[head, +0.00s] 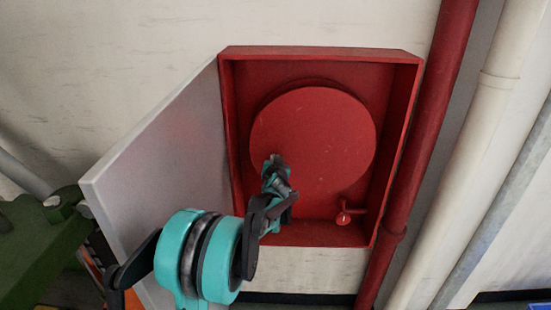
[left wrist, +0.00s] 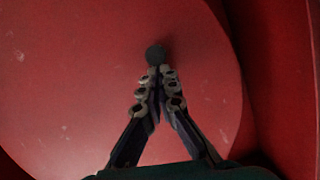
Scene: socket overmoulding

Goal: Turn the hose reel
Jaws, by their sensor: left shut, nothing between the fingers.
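The hose reel (head: 325,135) is a round red disc inside an open red wall cabinet (head: 320,53). My left gripper (head: 273,162) is in front of the reel's lower left edge, with its fingers pointing up. In the left wrist view the reel (left wrist: 90,80) fills most of the picture, and my left gripper (left wrist: 155,62) is shut with its fingertips together and nothing held. A small dark round spot shows right at the fingertips; I cannot tell whether it is part of the reel or whether the fingers touch it. My right gripper is out of view.
The cabinet's grey door (head: 165,160) stands open to the left, beside my left arm. A red valve (head: 343,217) sits at the cabinet's lower right. A red pipe (head: 420,140) and a white pipe (head: 480,130) run along the right. Green machinery (head: 35,245) is at lower left.

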